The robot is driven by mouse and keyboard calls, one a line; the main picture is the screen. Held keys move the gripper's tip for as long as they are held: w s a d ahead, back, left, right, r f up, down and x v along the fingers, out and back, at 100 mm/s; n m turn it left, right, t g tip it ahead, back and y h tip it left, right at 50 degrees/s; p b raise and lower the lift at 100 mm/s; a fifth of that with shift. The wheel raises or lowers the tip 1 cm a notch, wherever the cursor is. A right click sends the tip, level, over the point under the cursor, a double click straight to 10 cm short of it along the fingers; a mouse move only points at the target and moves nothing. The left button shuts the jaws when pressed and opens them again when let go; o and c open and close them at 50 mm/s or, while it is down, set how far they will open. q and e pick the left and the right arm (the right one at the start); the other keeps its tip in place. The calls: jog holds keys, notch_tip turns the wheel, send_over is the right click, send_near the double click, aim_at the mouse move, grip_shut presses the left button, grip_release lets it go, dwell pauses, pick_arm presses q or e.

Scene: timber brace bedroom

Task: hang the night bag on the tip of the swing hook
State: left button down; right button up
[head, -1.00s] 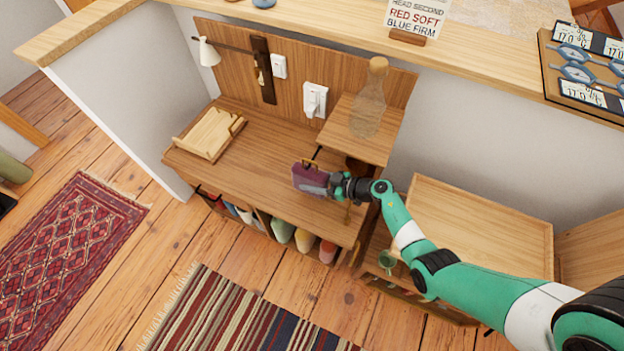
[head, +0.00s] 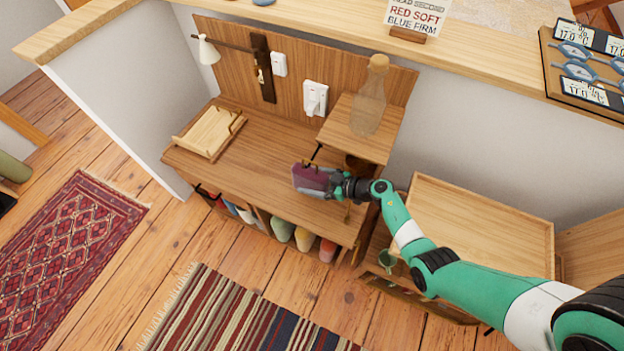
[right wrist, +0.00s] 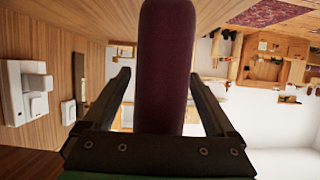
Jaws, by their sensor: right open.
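The night bag (head: 308,177) is a small maroon bag with a tan handle above it. It is by the right end of the wooden bench top, beside a thin black rod (head: 316,153) below the small shelf; this looks like the swing hook. I cannot tell whether the handle is on its tip. My right gripper (head: 326,183) is open around the bag. In the right wrist view the maroon bag (right wrist: 164,65) stands between the two spread fingers, with a gap on each side. My left gripper is not in view.
A glass bottle (head: 368,100) stands on the small raised shelf (head: 352,141) behind my gripper. A wooden tray (head: 208,134) lies at the bench's left end. A wall lamp (head: 208,52), switches and a white plug (head: 314,98) are on the back panel. The bench middle is clear.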

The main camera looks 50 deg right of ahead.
jog(key=p+v, duration=0.5)
jog(key=v, duration=0.6)
jog(key=shift+p, duration=0.3)
jog(key=shift+s+d, duration=0.1)
jog(key=shift+s, duration=0.25)
jog(key=shift+r, duration=0.1)
